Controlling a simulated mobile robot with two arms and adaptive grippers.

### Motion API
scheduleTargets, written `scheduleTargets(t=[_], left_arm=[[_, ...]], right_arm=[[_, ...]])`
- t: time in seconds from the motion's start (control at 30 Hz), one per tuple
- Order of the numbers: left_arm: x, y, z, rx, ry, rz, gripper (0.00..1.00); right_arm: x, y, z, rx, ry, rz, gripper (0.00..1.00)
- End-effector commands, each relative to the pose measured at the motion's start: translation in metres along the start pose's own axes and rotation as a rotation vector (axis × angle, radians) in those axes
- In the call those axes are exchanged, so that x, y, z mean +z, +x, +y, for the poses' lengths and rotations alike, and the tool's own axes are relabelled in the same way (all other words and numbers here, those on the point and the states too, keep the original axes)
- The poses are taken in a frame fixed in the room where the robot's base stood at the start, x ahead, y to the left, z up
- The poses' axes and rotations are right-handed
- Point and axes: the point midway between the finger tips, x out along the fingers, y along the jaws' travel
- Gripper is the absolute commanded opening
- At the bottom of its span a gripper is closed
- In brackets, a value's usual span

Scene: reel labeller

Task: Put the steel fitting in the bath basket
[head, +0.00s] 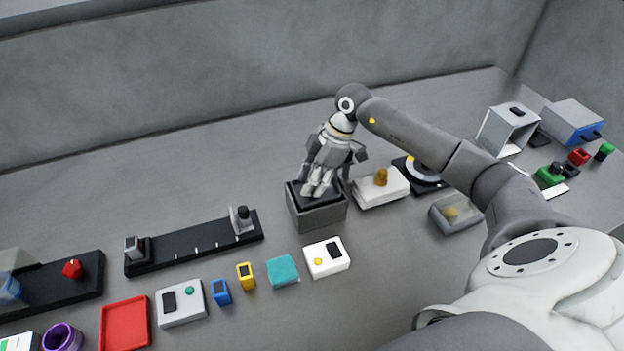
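A grey box-shaped bath (318,217) with a dark top opening stands near the middle of the table. My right gripper (317,189) points down over it, with its fingertips at or just inside the dark opening. The fingers look close together, but I cannot tell whether they are shut or hold anything. I cannot make out the steel fitting; the gripper hides part of the opening. The basket is not clearly distinguishable inside the bath. My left gripper is not in view.
A white box with a brown piece (381,185) stands close right of the bath. A white device (327,258), a teal block (283,270) and a yellow item (245,276) lie in front. A black rail (190,246) lies to the left. The table behind is clear.

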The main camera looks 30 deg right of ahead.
Motion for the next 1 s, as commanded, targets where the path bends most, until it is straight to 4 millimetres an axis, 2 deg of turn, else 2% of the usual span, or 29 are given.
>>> scheduleTargets(t=[0.17, 0.4, 0.6, 0.77, 1.0], left_arm=[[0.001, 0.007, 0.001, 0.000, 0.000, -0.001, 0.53], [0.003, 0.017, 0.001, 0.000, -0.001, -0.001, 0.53], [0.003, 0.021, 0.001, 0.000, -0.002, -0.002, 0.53], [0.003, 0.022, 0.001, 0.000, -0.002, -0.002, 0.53], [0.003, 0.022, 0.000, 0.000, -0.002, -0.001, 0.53]], right_arm=[[0.001, -0.026, 0.002, 0.006, -0.001, 0.000, 0.35], [0.001, -0.078, 0.002, 0.006, 0.000, 0.000, 0.35], [0.000, -0.110, 0.001, 0.003, 0.001, 0.001, 0.35], [0.000, -0.120, 0.000, 0.002, 0.000, 0.001, 0.35], [0.000, -0.121, 0.000, 0.000, 0.000, 0.000, 0.35]])
